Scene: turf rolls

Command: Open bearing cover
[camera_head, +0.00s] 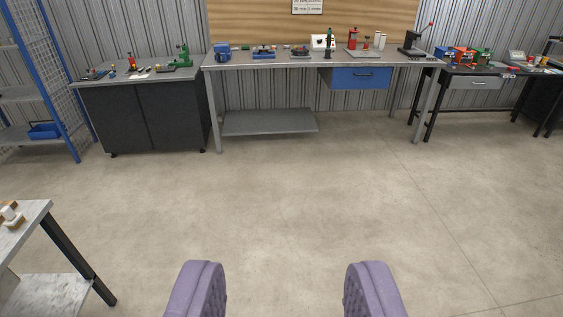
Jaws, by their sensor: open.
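My gripper (286,275) shows at the bottom edge as two purple padded fingers, wide apart with only bare floor seen between them. No bearing cover can be made out for certain. Far across the floor, a long grey workbench (285,61) carries several small devices, among them a blue housing (222,50), a low blue device (263,53) and a red device (352,38). They are too small for me to tell whether any is a bearing housing or whether a cover is open or shut. My gripper is far from all of them.
A dark cabinet (145,118) with tools on top stands left of the workbench; a blue rack (50,80) is at far left. A black-legged bench (470,72) stands at right. A near table (25,222) sits at lower left. The middle floor (290,190) is clear.

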